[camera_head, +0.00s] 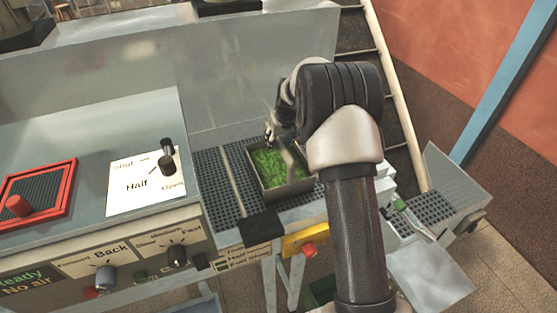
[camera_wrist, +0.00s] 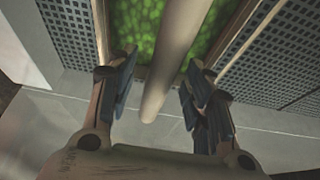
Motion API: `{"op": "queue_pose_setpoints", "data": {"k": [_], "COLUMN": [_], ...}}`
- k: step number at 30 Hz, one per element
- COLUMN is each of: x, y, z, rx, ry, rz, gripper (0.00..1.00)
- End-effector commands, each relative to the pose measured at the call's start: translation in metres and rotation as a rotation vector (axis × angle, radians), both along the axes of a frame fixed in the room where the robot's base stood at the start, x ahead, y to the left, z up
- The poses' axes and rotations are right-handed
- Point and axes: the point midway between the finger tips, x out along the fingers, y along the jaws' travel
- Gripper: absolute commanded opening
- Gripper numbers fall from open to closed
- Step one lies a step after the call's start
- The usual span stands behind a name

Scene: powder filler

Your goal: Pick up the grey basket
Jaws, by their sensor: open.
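The grey basket (camera_head: 290,192) is a square, open-topped metal box filled with bright green granules. It sits on the perforated black deck of the machine, and a pale handle bar (camera_head: 288,158) crosses over it. My gripper (camera_head: 270,138) is at the basket's far edge, partly hidden behind my arm. In the wrist view my gripper (camera_wrist: 160,88) is open, with one finger on each side of the round handle bar (camera_wrist: 172,58). Gaps show between bar and fingers. The basket's rim (camera_wrist: 243,38) and green contents lie beyond the fingertips.
A tall metal panel (camera_head: 200,75) stands behind the deck. To the left is a control console with a lever (camera_head: 167,157) and knobs. Perforated deck (camera_head: 213,175) lies bare left of the basket. A stair (camera_head: 365,45) and a smaller perforated platform (camera_head: 440,205) are at right.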

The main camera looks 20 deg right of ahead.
Motion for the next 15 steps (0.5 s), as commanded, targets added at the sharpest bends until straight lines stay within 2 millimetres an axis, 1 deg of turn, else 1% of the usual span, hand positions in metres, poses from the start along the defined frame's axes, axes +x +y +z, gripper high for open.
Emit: {"op": "queue_pose_setpoints", "data": {"k": [1, 3, 10, 15], "x": [0.0019, 0.0039, 0.0046, 0.0043], "y": [0.0008, 0.0007, 0.0006, 0.0006], "z": [-0.0059, -0.0092, -0.0103, -0.0104], "rx": [0.001, 0.0, 0.0, 0.0], "ry": [0.002, 0.0, -0.001, -0.001], "rz": [0.001, 0.001, 0.001, 0.001], "gripper": [0.47, 0.47, 0.47, 0.36]}}
